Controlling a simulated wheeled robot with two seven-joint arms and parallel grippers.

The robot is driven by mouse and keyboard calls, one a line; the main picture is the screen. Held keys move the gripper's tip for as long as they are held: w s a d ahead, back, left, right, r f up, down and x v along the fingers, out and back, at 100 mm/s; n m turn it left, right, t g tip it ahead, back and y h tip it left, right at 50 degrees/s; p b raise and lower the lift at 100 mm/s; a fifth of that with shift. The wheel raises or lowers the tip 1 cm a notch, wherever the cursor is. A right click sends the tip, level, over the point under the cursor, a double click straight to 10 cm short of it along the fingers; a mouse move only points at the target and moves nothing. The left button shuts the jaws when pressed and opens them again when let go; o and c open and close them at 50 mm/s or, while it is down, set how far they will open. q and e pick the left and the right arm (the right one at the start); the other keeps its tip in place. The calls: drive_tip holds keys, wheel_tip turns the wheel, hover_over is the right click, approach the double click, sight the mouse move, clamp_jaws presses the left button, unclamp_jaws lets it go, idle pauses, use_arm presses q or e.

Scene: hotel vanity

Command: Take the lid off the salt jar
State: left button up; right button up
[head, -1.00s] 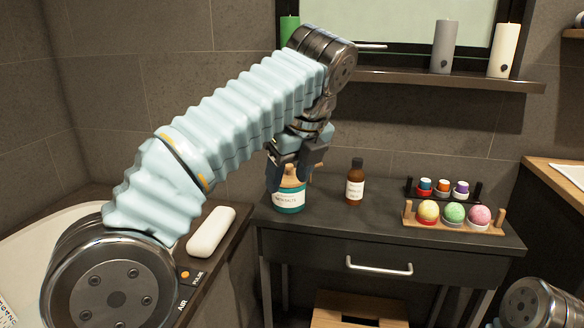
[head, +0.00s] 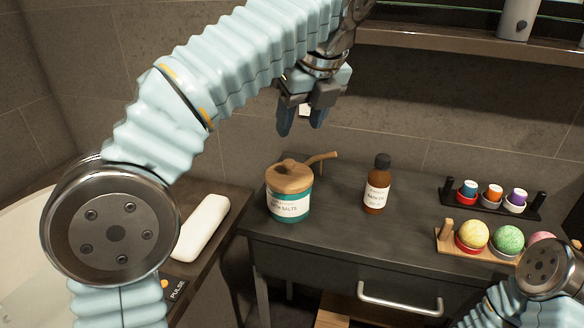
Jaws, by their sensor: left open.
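The salt jar (head: 290,208) is teal with a white "bath salts" label. It stands upright near the left end of the dark vanity top. Its round wooden lid (head: 291,180), with a knob on top, sits on the jar. A wooden handle (head: 322,159) sticks out to the right behind the lid; whether it belongs to the jar is unclear. My left gripper (head: 301,128) is open, its fingers pointing down, above the lid in the picture and apart from it. My right arm shows at the lower right, but its gripper is outside the view.
A brown bottle (head: 376,186) stands right of the jar. Further right are a black rack (head: 489,200) of small coloured pots and a wooden tray (head: 447,241) of bath bombs. A white bar-shaped object (head: 201,228) lies on the ledge at left. A wall shelf (head: 450,42) runs above.

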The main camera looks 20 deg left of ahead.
use_arm(q)
hover_over(289, 162)
drive_tip(key=s+d, duration=0.2)
drive_tip(key=f, duration=0.6)
drive_tip(key=shift+s+a, duration=0.1)
drive_tip(key=shift+a, duration=0.15)
drive_tip(key=x, duration=0.2)
drive_tip(key=b+x, duration=0.1)
drive_tip(key=x, duration=0.2)
drive_tip(key=shift+w+d, duration=0.15)
drive_tip(key=shift+w, duration=0.1)
clamp_jaws()
drive_tip(key=shift+r, duration=0.15)
